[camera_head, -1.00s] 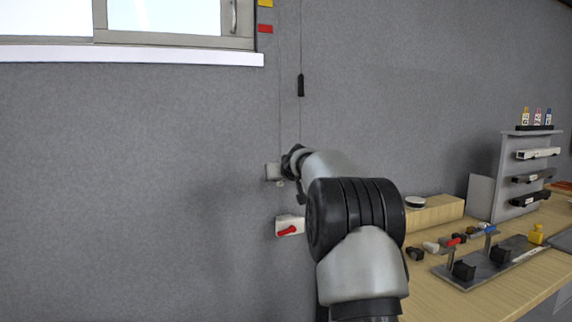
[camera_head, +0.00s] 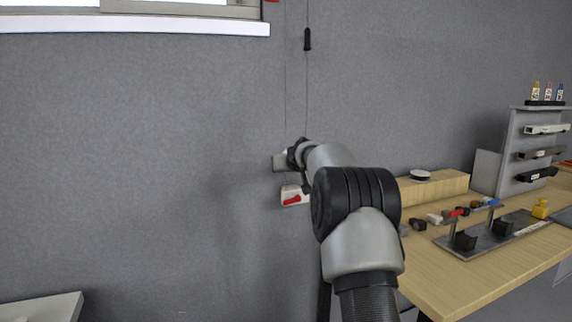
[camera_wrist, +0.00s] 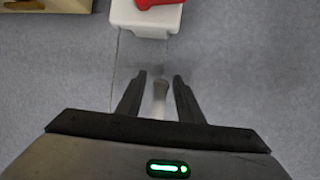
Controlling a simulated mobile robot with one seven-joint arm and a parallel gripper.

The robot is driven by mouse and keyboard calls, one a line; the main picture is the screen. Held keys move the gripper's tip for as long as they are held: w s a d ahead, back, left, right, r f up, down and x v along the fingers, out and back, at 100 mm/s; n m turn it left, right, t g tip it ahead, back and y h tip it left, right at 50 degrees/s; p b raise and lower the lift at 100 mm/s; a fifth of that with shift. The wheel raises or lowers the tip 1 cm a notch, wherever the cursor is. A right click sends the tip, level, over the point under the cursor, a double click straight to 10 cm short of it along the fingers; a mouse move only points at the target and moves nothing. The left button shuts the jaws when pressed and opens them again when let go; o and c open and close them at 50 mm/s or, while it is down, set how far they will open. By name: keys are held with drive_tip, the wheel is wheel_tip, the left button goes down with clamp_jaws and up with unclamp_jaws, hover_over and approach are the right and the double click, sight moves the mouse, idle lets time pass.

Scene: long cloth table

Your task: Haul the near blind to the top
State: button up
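Two thin cords hang on the grey wall to the right of the window (camera_head: 150,27). A black toggle (camera_head: 307,40) is on the right cord, close to sill height. The blind itself is not visible in the head view. My gripper (camera_head: 290,162) is low on the wall, by the lower end of the cords, partly hidden by my arm. In the wrist view my gripper (camera_wrist: 160,80) is open, its two dark fingers on either side of a pale tapered knob (camera_wrist: 160,92). A gap shows between the knob and each finger.
A white wall box with a red lever (camera_head: 292,197) sits just below my gripper; it also shows in the wrist view (camera_wrist: 147,15). A wooden table (camera_head: 470,268) with tools and a rack stands at right. A pale surface (camera_head: 40,310) is at lower left.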

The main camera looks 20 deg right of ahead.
drive_tip(key=shift+s+a+r, duration=0.1)
drive_tip(key=shift+s+r, duration=0.2)
drive_tip(key=shift+r, duration=0.35)
drive_tip(key=b+v, duration=0.2)
drive_tip(key=v, duration=1.4)
drive_tip(key=shift+s, duration=0.4)
drive_tip(key=shift+r, duration=0.1)
